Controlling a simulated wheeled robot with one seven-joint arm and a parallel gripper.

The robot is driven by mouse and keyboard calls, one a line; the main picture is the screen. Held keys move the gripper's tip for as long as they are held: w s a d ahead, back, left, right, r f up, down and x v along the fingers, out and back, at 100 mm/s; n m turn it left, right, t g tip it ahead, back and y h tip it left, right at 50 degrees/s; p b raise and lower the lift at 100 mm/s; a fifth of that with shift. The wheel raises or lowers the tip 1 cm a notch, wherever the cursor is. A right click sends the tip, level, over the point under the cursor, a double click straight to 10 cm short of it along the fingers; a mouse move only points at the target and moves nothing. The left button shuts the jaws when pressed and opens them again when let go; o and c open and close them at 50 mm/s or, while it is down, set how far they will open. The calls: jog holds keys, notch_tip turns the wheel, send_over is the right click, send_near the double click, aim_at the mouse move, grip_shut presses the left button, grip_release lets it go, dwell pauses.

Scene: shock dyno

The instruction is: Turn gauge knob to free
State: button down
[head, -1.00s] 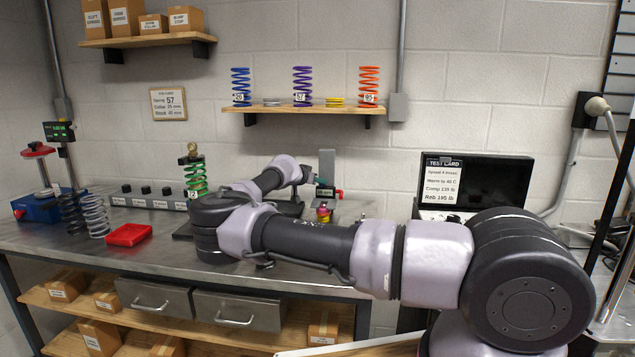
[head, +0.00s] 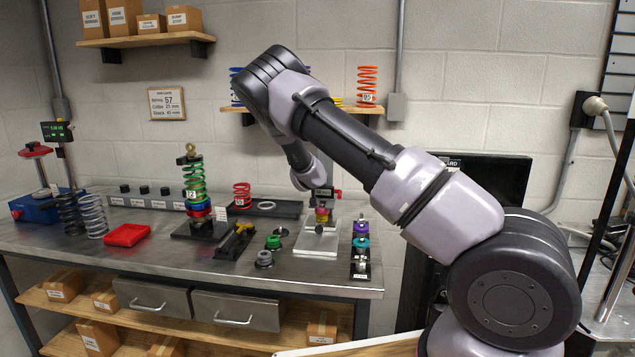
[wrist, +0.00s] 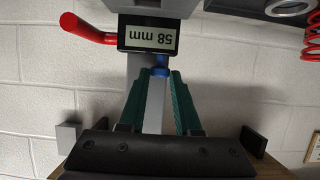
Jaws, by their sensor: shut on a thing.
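A small blue knob (wrist: 160,71) lies just below the display, between the green fingertips of my gripper (wrist: 161,74). My gripper is shut on this knob; the fingertips partly hide it. In the head view the gauge display (head: 323,193) and red lever (head: 338,195) show beside my wrist, above a white base (head: 317,246). My fingertips are not clear there, and the knob's marking cannot be read.
A green spring assembly (head: 194,178) stands left of the gauge, with a tool holder (head: 234,240) in front. A rack of coloured rings (head: 361,248) stands right of it. A red tray (head: 127,235) lies at the left. The bench's front strip is mostly clear.

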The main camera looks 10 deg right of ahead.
jog(key=shift+d+r+n+t+y, duration=0.1)
jog(key=shift+d+n+t+y, duration=0.15)
jog(key=shift+n+y, duration=0.45)
jog(key=shift+d+n+t+y, duration=0.2)
jog(key=shift+n+y, duration=0.4)
jog(key=shift+y, duration=0.2)
jog(key=shift+n+y, duration=0.8)
jog(key=shift+y, duration=0.2)
jog(key=c, duration=0.6)
grip_release()
jog(key=shift+c, duration=0.2)
jog(key=shift+d, duration=0.1)
